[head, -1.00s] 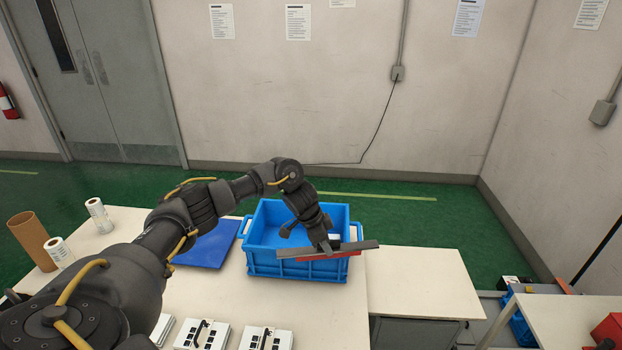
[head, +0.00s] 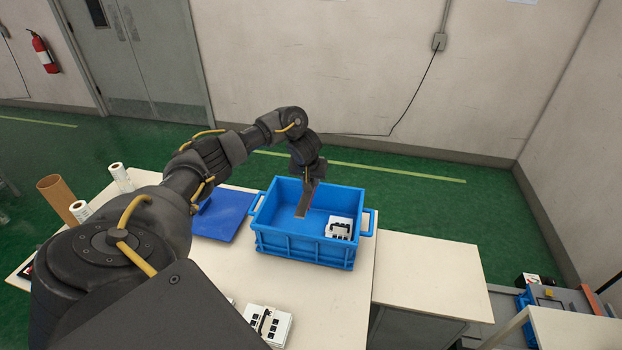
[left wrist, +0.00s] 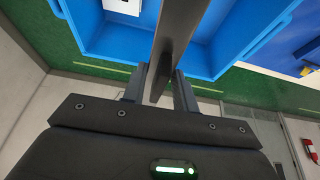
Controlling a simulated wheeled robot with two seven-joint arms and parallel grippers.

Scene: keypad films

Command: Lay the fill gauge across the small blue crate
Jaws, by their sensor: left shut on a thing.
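The small blue crate (head: 300,247) stands on the pale table, upright, with a white keypad unit (head: 339,228) inside at its right. The fill gauge is a flat grey-brown bar (head: 305,203), held over the crate's opening and running front to back; its far end is hidden by my gripper. My left gripper (head: 312,178) is shut on the bar near the crate's back side. In the left wrist view the bar (left wrist: 174,35) passes between the two fingers (left wrist: 160,88), with the crate (left wrist: 225,40) beyond. I cannot tell whether the bar touches the crate. My right gripper is not in view.
A blue flat panel (head: 222,215) lies left of the crate. More keypad units (head: 270,325) lie at the table's front. A cardboard tube (head: 57,197) and white rolls (head: 120,177) stand at the left. A lower side table (head: 430,270) at the right is bare.

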